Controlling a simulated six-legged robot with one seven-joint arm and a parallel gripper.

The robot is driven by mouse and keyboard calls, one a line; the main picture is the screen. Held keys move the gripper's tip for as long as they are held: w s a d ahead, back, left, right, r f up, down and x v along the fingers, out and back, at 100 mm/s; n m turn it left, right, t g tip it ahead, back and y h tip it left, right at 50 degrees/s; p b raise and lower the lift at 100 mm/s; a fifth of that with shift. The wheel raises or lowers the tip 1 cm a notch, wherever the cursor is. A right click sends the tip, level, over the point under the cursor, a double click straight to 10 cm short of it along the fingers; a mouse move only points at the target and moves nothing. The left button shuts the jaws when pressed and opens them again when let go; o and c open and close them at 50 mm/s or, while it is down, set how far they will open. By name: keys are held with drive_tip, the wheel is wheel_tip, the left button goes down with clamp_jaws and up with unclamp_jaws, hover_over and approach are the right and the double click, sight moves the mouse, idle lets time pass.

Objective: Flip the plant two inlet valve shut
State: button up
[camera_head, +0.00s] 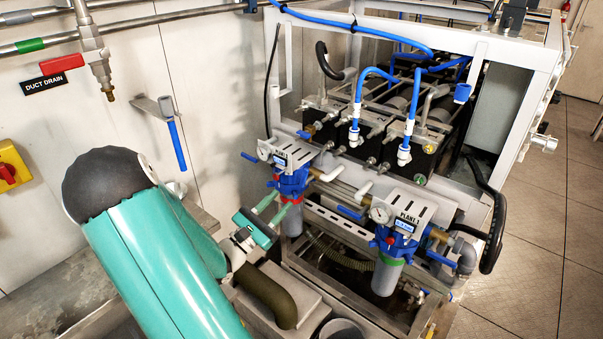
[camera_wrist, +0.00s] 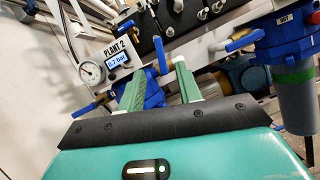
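The plant two unit has a plate (camera_head: 290,153) with a gauge, above a blue filter head with a grey bowl. In the wrist view its plate (camera_wrist: 117,50) reads "PLANT 2", 0.7 bar. A blue valve handle (camera_head: 249,157) sticks out at its left; a blue handle (camera_wrist: 86,108) also shows below the gauge in the wrist view. Another blue handle (camera_head: 304,134) is behind the plate. No label shows which is the inlet. My gripper (camera_head: 281,201) is in front of the filter, its green fingers apart.
The plant one unit (camera_head: 405,205) stands to the right, with a blue handle (camera_head: 350,213) at its left. A white frame (camera_head: 525,100) surrounds the machine. Floor (camera_head: 550,230) is clear at right.

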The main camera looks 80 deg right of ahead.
sight(304, 176)
drive_tip(key=x, duration=1.1)
drive_tip(key=shift+d, duration=0.1)
clamp_jaws()
